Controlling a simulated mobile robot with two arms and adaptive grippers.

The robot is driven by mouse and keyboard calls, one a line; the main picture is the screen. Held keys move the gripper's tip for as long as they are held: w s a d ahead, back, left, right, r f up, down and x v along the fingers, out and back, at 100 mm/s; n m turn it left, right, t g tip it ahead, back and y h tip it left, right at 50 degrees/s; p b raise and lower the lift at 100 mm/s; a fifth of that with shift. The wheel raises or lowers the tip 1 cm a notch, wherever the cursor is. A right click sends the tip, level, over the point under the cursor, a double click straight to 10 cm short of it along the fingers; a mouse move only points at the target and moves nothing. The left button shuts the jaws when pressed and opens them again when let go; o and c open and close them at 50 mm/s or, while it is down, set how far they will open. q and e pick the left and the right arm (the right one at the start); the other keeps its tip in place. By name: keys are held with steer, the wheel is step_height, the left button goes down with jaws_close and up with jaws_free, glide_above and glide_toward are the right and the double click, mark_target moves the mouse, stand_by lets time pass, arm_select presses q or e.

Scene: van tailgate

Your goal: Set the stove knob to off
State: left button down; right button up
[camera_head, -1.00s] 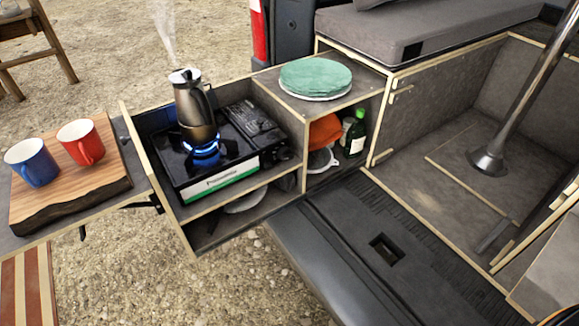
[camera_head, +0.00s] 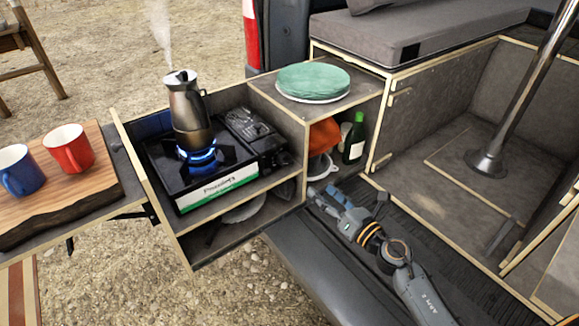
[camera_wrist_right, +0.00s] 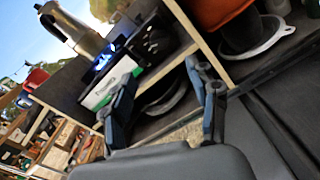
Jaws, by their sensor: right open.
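The black camping stove (camera_head: 182,178) sits in the pull-out drawer unit, with a white and green label on its front. A blue flame (camera_head: 198,156) burns under a metal moka pot (camera_head: 190,110), and steam rises from it. The knob is too small to make out in the head view; a dark round part on the stove's right end (camera_wrist_right: 152,43) in the right wrist view may be it. My right gripper (camera_head: 321,195) is open and empty, right of the drawer unit and lower than the stove. Its fingers (camera_wrist_right: 160,74) point towards the stove. My left gripper is out of view.
A green cloth-topped plate stack (camera_head: 313,80) rests on the cabinet. Below it are an orange item (camera_head: 323,133) and a green bottle (camera_head: 354,140). Red (camera_head: 68,149) and blue (camera_head: 20,171) mugs stand on a wooden board at left. Gravel ground lies open in front of the drawer.

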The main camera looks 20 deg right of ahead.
mark_target(290, 162)
steer(key=x, duration=1.3)
steer(key=shift+w+a+r, duration=0.1)
steer(key=shift+w+a, duration=0.2)
steer(key=shift+c, duration=0.5)
steer(key=c, duration=1.1)
